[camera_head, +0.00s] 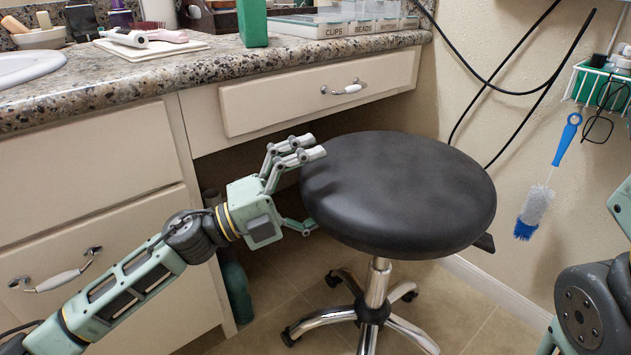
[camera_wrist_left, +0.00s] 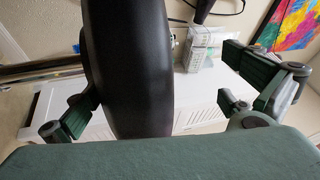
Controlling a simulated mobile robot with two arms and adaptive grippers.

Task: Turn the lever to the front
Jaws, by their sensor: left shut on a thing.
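The round black stool seat (camera_head: 400,190) stands in front of the counter on a chrome column (camera_head: 377,285). A small dark lever (camera_head: 484,242) sticks out under the right side of the seat. My left gripper (camera_head: 312,188) is at the seat's left edge, shut on it, with two fingers above and one below. In the left wrist view the seat (camera_wrist_left: 125,70) passes between the fingers of my left gripper (camera_wrist_left: 155,88). The lever cannot be made out there. My right gripper is out of view; only part of my right arm shows at the right edge.
The granite counter (camera_head: 110,85) with a closed drawer (camera_head: 290,100) is behind the stool. A blue brush (camera_head: 566,140) hangs from a green wall basket (camera_head: 600,88) at right. A dark green bottle (camera_head: 236,288) stands under the counter. Chrome stool legs spread over the tiled floor.

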